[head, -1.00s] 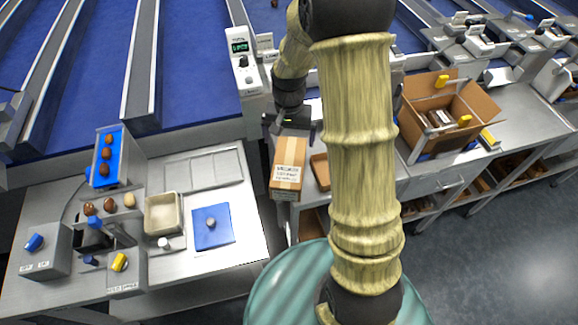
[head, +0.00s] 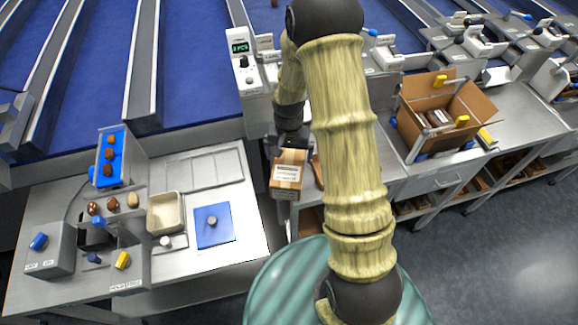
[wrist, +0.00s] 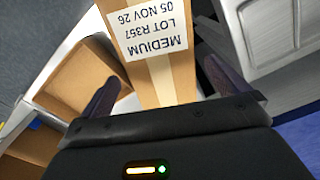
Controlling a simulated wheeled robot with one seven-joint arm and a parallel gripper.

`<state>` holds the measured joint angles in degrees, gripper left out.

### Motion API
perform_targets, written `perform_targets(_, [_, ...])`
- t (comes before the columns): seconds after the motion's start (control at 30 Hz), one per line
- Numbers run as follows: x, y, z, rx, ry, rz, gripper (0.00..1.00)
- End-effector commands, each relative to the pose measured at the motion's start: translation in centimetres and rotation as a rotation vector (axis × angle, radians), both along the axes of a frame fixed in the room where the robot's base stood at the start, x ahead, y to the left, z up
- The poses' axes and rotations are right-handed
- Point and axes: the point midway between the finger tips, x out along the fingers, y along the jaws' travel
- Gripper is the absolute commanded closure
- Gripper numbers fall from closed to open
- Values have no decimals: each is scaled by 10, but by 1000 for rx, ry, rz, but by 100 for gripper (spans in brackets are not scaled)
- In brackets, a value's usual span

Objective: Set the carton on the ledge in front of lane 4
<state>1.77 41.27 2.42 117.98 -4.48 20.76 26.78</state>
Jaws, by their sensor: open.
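The carton (head: 287,180) is a small closed brown box with a pale tape strip and a white label. It stands at the near edge of the bench, right of the left-hand table. In the wrist view the carton (wrist: 172,85) lies between my two fingers, and its label reads MEDIUM, LOT R357, 05 NOV 26. My gripper (head: 289,142) is at the carton's far end in the head view. In the wrist view my gripper (wrist: 166,88) is open, with a finger on each side of the carton. I cannot read a lane number, and the ledge cannot be made out for certain.
A brown tray (head: 318,172) is right of the carton, partly behind my arm. A large open box (head: 465,108) stands on the right bench (head: 525,115). The left table holds a beige tray (head: 179,210) and a blue mat (head: 228,235). A scale display (head: 239,48) stands behind my gripper.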

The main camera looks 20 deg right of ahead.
Motion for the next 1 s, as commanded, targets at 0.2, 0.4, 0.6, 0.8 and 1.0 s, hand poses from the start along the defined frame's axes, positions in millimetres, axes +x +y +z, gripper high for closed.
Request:
perform_targets(0.2, [-2,0,-24,0,5,1,0])
perform_targets(0.4, [-1,0,-41,0,2,1,0])
perform_targets(0.6, [-1,0,-42,0,1,1,0])
perform_targets(0.8, [-1,0,-42,-1,1,1,0])
perform_targets(1.0, [-1,0,-42,-1,1,1,12])
